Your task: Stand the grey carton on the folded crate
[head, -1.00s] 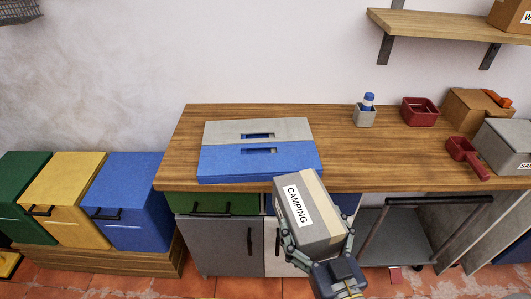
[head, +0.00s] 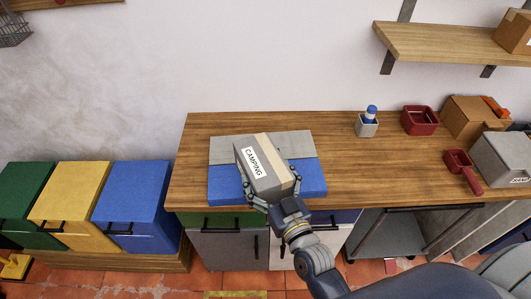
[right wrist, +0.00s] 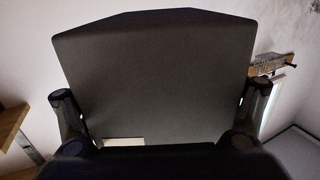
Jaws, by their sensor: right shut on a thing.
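The grey carton (head: 275,177), with a tan tape strip and a white "CAMPING" label, is held by my right gripper (head: 271,203). In the head view it covers the middle of the folded crate (head: 309,180), which lies flat on the wooden worktop, grey at the back and blue at the front. I cannot tell whether the carton touches the crate or hangs just above it. In the right wrist view the carton (right wrist: 150,80) fills the space between the two fingers, its face dark. My left gripper is not in view.
On the worktop (head: 400,170) to the right are a small grey pot (head: 367,127) with a blue-and-white bottle, a red bin (head: 420,120), a red scoop (head: 463,170) and boxes. A wooden shelf (head: 440,45) hangs above. The worktop beside the crate is clear.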

